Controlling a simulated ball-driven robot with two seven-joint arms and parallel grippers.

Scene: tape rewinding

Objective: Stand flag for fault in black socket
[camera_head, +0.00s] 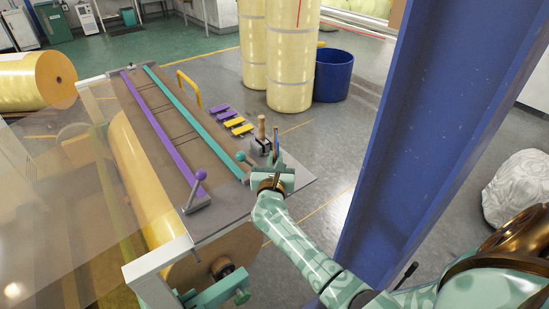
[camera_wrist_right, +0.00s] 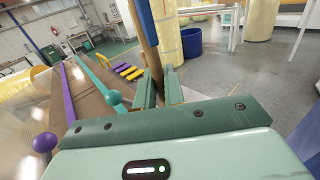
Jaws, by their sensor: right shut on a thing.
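My right gripper (camera_head: 272,180) is at the near right corner of the brown machine table (camera_head: 300,187). It is shut on a flag with a thin wooden pole and a blue top (camera_head: 277,141). The flag stands roughly upright between the fingers in the head view. In the right wrist view, the pole (camera_wrist_right: 151,52) rises between the fingertips (camera_wrist_right: 159,88), with blue at the top edge. Just beyond the flag is a small grey and black block (camera_head: 263,147) with a wooden peg (camera_head: 261,126) upright on it. I cannot tell whether this is the black socket. The flag's lower end is hidden.
A purple-ball lever (camera_head: 200,176) and a teal-ball lever (camera_head: 241,157) stand left of the gripper. Purple and yellow slotted pieces (camera_head: 238,125) lie at the table's right edge. A blue column (camera_head: 425,130) rises right of my arm. A blue bin (camera_head: 333,75) stands beyond.

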